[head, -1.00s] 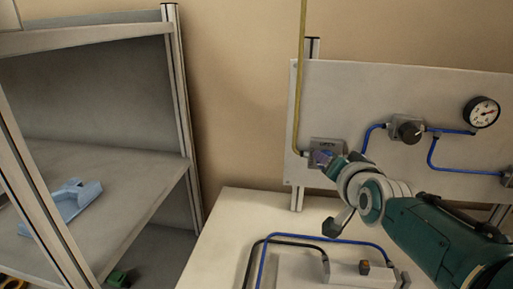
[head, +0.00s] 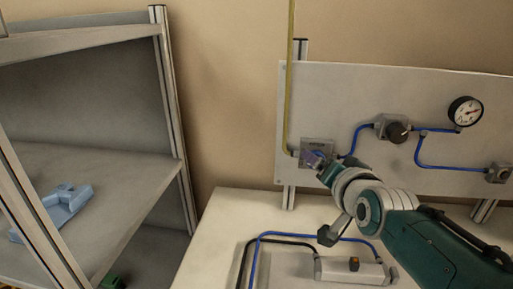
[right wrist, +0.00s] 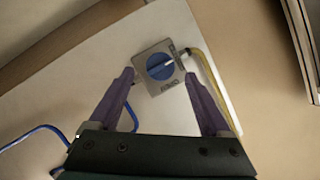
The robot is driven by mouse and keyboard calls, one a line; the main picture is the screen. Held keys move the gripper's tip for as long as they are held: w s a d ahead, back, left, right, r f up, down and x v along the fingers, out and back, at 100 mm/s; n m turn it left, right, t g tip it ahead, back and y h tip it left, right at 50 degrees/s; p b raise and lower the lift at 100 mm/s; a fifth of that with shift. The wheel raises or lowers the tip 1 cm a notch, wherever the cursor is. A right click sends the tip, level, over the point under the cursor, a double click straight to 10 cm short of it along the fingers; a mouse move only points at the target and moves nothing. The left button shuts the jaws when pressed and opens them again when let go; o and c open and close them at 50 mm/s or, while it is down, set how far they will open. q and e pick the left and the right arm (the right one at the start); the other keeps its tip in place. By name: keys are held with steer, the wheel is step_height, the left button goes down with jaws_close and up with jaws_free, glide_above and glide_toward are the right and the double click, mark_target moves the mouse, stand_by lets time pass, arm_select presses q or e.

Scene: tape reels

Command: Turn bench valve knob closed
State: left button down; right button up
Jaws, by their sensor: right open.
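The bench valve is a grey square block on the upright panel, with a round blue knob (right wrist: 160,66) that carries a white pointer mark. In the right wrist view the knob lies ahead of and between the two purple fingers, apart from both. The pointer slants toward the upper right of that picture. In the head view the valve block (head: 317,149) is partly hidden by my right gripper (head: 315,160), which is in front of it. My right gripper is open and empty in the right wrist view (right wrist: 160,88). My left gripper is not in view.
The panel (head: 420,90) also carries a black regulator knob (head: 397,132), a pressure gauge (head: 466,111) and blue tubing. A yellow pipe (head: 290,80) runs up from the valve. A cylinder (head: 350,270) lies on the bench. A shelf unit (head: 172,100) stands at left with a light-blue object (head: 58,211).

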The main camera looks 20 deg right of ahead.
steer(key=p+v, duration=0.1)
steer(key=v, duration=0.6)
steer(key=shift+s+a, duration=0.1)
steer(key=shift+s, duration=0.05)
